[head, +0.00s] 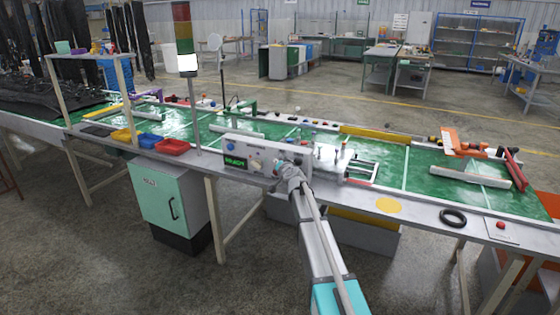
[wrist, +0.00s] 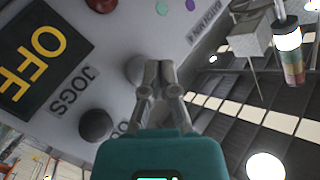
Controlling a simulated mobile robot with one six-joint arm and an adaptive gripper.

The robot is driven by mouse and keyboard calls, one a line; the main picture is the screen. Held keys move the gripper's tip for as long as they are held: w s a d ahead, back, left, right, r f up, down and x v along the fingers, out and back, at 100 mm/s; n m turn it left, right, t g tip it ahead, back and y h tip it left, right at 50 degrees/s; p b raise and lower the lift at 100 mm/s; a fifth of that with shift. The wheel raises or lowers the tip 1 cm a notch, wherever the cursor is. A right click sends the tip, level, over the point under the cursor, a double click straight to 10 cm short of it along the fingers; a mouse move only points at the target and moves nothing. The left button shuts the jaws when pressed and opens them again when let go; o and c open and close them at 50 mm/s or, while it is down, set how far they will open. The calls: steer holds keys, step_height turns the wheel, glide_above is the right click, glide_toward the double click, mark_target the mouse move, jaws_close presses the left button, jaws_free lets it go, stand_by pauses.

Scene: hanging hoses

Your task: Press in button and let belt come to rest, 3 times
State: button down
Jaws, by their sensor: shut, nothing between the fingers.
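The control panel (head: 240,150) stands at the front edge of the green belt (head: 425,180), with a lit green display (head: 235,162). In the wrist view the panel face (wrist: 125,40) shows tilted, with an OFF sign (wrist: 35,55) and a JOGS label (wrist: 76,90). My gripper (wrist: 158,66) is shut and empty, its fingertips at the panel beside a pale round button (wrist: 134,70), partly hidden by the fingers. I cannot tell whether they touch it or whether it is pressed in. In the head view my gripper (head: 285,168) covers the panel's right part.
A dark round knob (wrist: 96,125) sits close to the fingers. A stack light (head: 184,35) with its bottom white section lit rises left of the panel. Red, blue and yellow bins (head: 172,147) stand left. A black ring (head: 453,218) and red button (head: 501,225) lie right.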

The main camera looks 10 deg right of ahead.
steer(key=shift+s+a, duration=0.75)
steer(key=shift+s, duration=0.3)
steer(key=shift+s+a, duration=0.75)
steer(key=shift+s, duration=0.25)
stand_by(2.5)
steer(key=s+a+f+n+g+y, duration=0.1)
steer(key=s+a+f+n+g, duration=0.3)
steer(key=s, duration=0.6)
steer(key=s+a+f+n+g+y, duration=0.1)
steer(key=s+f+g, duration=0.4)
steer(key=s, duration=0.5)
steer(key=s+d+f+g+h, duration=0.2)
steer(key=s+f+g, duration=0.1)
steer(key=s, duration=0.8)
steer(key=s+d+f+g+h, duration=0.2)
steer(key=s+d+f+g, duration=0.1)
steer(key=s, duration=0.9)
steer(key=shift+s+d+f+n+g+h, duration=0.2)
steer(key=shift+s+f+n+g+h, duration=0.1)
steer(key=shift+f+g, duration=0.25)
